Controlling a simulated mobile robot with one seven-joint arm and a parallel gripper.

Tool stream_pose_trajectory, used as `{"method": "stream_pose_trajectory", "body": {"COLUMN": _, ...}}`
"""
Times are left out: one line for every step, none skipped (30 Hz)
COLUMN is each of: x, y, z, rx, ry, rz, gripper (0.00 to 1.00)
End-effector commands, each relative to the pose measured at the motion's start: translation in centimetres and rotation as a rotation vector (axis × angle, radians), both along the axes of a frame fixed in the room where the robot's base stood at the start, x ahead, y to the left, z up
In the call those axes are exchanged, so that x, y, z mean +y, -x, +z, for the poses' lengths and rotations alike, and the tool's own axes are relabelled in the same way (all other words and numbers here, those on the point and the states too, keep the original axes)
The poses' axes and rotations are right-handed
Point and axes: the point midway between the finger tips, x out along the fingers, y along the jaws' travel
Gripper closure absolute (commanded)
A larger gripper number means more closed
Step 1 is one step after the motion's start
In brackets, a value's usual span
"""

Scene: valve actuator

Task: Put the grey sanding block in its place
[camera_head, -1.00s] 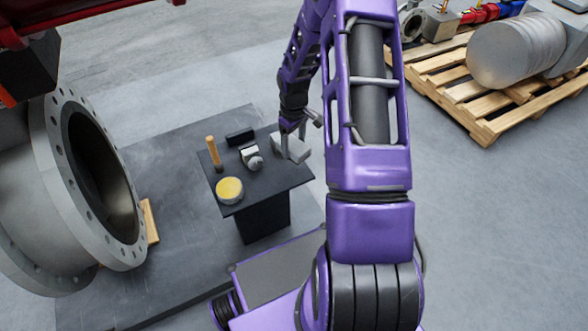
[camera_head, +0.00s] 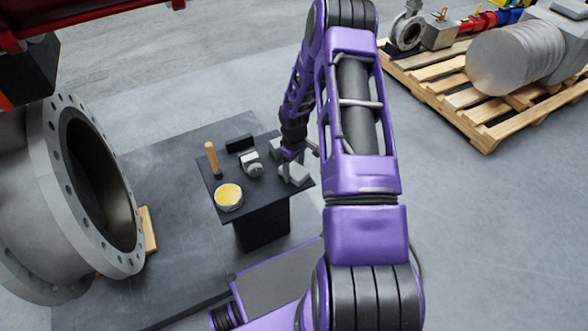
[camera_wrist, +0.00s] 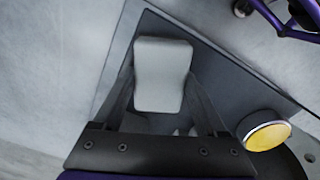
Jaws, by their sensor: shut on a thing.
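My gripper (camera_head: 298,160) is low over the right side of a small black table (camera_head: 231,204). It is shut on the grey sanding block (camera_head: 295,177), which appears near the table's right edge. In the wrist view the block (camera_wrist: 163,75) is a pale, rounded piece between the two fingers, with dark table top around it. I cannot tell whether its underside touches the table. No marked place for the block can be made out.
On the table are a round tin with yellow contents (camera_head: 228,195), a wooden-handled tool (camera_head: 212,158), a dark block (camera_head: 240,143) and a grey-white fitting (camera_head: 251,163). A large flanged pipe (camera_head: 88,185) stands left. A loaded pallet (camera_head: 473,110) is at right.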

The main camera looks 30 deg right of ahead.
Motion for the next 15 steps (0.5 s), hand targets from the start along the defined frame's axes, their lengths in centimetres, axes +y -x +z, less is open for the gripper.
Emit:
{"method": "stream_pose_trajectory", "body": {"x": -0.01, "y": 0.0, "z": -0.04, "rx": 0.0, "ry": 0.0, "rz": 0.0, "gripper": 0.7}}
{"method": "stream_pose_trajectory", "body": {"x": -0.01, "y": 0.0, "z": -0.14, "rx": 0.0, "ry": 0.0, "rz": 0.0, "gripper": 0.7}}
{"method": "stream_pose_trajectory", "body": {"x": 0.0, "y": 0.01, "z": -0.13, "rx": 0.0, "ry": 0.0, "rz": 0.0, "gripper": 0.22}}
{"method": "stream_pose_trajectory", "body": {"x": 0.0, "y": 0.01, "z": -0.09, "rx": 0.0, "ry": 0.0, "rz": 0.0, "gripper": 0.17}}
{"method": "stream_pose_trajectory", "body": {"x": 0.0, "y": 0.01, "z": -0.08, "rx": 0.0, "ry": 0.0, "rz": 0.0, "gripper": 0.11}}
{"method": "stream_pose_trajectory", "body": {"x": 0.0, "y": 0.01, "z": -0.08, "rx": 0.0, "ry": 0.0, "rz": 0.0, "gripper": 0.04}}
{"method": "stream_pose_trajectory", "body": {"x": 0.0, "y": 0.01, "z": -0.08, "rx": 0.0, "ry": 0.0, "rz": 0.0, "gripper": 0.0}}
{"method": "stream_pose_trajectory", "body": {"x": -0.01, "y": 0.02, "z": -0.08, "rx": 0.0, "ry": 0.0, "rz": 0.0, "gripper": 0.0}}
{"method": "stream_pose_trajectory", "body": {"x": 0.0, "y": 0.01, "z": -0.07, "rx": 0.0, "ry": 0.0, "rz": 0.0, "gripper": 0.0}}
{"method": "stream_pose_trajectory", "body": {"x": 0.0, "y": 0.01, "z": -0.07, "rx": 0.0, "ry": 0.0, "rz": 0.0, "gripper": 0.0}}
{"method": "stream_pose_trajectory", "body": {"x": 0.0, "y": 0.01, "z": -0.07, "rx": 0.0, "ry": 0.0, "rz": 0.0, "gripper": 0.0}}
{"method": "stream_pose_trajectory", "body": {"x": 0.0, "y": 0.01, "z": -0.07, "rx": 0.0, "ry": 0.0, "rz": 0.0, "gripper": 0.0}}
{"method": "stream_pose_trajectory", "body": {"x": 0.0, "y": 0.01, "z": -0.05, "rx": 0.0, "ry": 0.0, "rz": 0.0, "gripper": 0.0}}
{"method": "stream_pose_trajectory", "body": {"x": 0.0, "y": 0.01, "z": 0.0, "rx": 0.0, "ry": 0.0, "rz": 0.0, "gripper": 0.0}}
{"method": "stream_pose_trajectory", "body": {"x": -0.01, "y": 0.01, "z": 0.15, "rx": 0.0, "ry": 0.0, "rz": 0.0, "gripper": 0.0}}
